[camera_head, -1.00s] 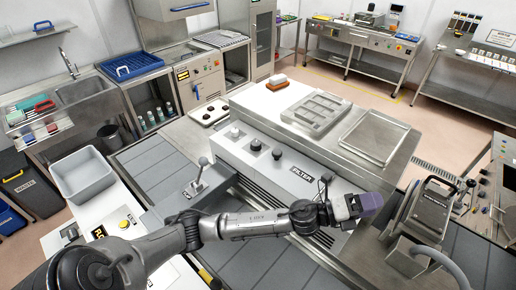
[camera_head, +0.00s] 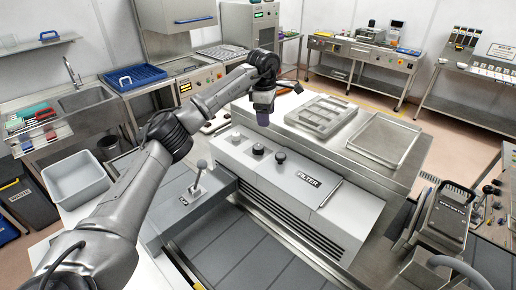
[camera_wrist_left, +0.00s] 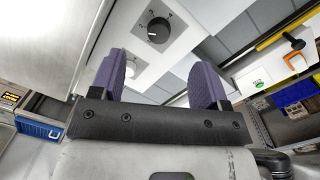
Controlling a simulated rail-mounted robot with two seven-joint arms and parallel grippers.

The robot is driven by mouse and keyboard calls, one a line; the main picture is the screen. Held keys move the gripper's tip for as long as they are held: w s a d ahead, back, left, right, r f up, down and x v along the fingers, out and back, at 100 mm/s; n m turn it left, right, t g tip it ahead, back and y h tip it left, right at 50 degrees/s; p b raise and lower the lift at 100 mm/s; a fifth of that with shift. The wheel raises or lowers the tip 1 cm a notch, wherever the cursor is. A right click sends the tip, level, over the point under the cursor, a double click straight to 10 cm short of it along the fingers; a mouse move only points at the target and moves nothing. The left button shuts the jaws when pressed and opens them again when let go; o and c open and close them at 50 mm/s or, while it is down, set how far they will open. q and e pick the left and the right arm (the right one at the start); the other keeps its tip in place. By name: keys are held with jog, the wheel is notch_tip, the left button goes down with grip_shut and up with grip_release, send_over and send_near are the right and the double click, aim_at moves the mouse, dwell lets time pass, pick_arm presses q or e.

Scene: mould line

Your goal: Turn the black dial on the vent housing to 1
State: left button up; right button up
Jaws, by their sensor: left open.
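The vent housing (camera_head: 235,160) is a long pale box with a FILTER label in the head view. Two dark round knobs stand on its top, a black one (camera_head: 258,149) and another (camera_head: 280,156). My left gripper (camera_head: 264,113) is above and behind the housing in the head view, fingers pointing down. In the wrist view its purple fingers (camera_wrist_left: 159,78) are apart and empty, clear of the dial.
A lever (camera_head: 198,178) stands left of the housing. A moulded tray (camera_head: 322,115) and a flat metal tray (camera_head: 384,139) lie on the bench behind. A grey bin (camera_head: 76,183) is at left. A hinged machine (camera_head: 443,215) stands at right.

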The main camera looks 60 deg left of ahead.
aim_at(258, 147)
pick_arm(q)
jog(key=shift+g, duration=0.4)
jog(key=f, duration=0.4)
jog(key=s+a+f, duration=0.1)
jog(key=f, duration=0.3)
jog(key=s+f+p, duration=0.1)
jog(key=f, duration=0.4)
jog(key=shift+a, duration=0.4)
jog(key=c, duration=0.9)
